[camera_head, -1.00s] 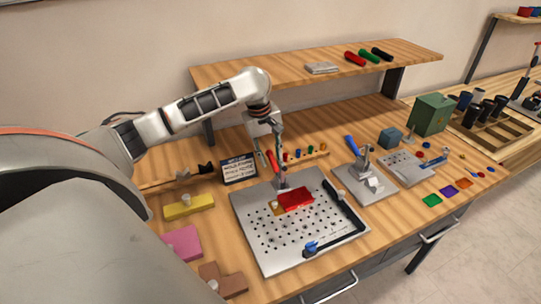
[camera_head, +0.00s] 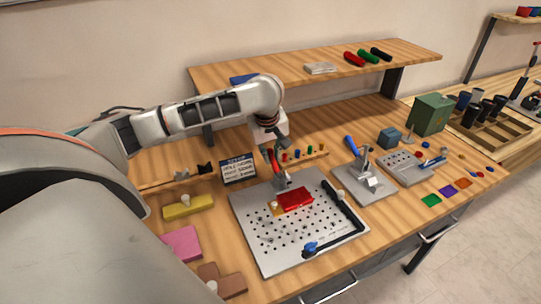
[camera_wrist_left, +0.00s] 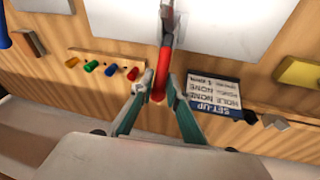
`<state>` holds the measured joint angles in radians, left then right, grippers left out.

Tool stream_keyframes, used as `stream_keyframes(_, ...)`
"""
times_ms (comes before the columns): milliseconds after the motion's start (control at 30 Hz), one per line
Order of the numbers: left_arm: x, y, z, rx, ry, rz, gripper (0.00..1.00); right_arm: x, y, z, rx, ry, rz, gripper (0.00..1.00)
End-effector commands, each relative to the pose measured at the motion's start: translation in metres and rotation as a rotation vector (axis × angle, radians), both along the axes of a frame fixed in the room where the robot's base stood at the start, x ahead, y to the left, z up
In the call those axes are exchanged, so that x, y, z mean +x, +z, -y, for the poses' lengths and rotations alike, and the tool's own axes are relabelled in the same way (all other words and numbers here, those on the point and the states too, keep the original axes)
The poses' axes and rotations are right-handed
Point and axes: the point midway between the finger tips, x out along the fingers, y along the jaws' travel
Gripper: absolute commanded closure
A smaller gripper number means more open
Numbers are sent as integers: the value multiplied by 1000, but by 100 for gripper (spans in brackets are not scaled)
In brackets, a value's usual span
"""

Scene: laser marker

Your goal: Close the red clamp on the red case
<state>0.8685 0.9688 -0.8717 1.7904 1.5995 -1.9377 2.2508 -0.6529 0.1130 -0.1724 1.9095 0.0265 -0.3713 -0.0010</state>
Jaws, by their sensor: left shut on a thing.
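The red case (camera_head: 296,199) lies on the perforated metal plate (camera_head: 262,232), near the plate's back middle. The red clamp (camera_head: 274,161) stands at the plate's back edge, just behind the case. Its red handle points up and its metal body (camera_head: 283,180) is partly hidden. My left gripper (camera_head: 270,150) is at the upper part of the handle. In the left wrist view, the red handle (camera_wrist_left: 161,70) lies between the two fingers of my left gripper (camera_wrist_left: 157,95), which is shut on it. Whether the clamp presses on the case is too small to tell. My right gripper is not in view.
A sign (camera_head: 238,168) stands left of the clamp. A rack of coloured pegs (camera_head: 303,154) lies behind the plate. A blue-handled clamp (camera_head: 352,145) stands on a second plate (camera_head: 368,186) to the right. A shelf (camera_head: 290,72) spans the back.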

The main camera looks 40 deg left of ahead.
Motion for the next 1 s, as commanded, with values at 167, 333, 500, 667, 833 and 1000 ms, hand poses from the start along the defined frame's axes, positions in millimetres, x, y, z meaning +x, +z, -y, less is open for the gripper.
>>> stream_keyframes(167,-3,7,7,122,-4,64,100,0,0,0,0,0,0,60)
stream_keyframes(333,-7,11,13,220,-2,114,100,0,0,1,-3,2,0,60)
stream_keyframes(500,-9,13,17,289,-1,151,100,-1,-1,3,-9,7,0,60)
stream_keyframes(667,-10,14,19,328,1,169,100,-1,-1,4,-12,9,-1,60)
stream_keyframes(833,-10,15,20,342,2,178,100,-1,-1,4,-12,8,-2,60)
stream_keyframes(1000,-10,15,20,344,3,178,100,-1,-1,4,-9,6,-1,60)
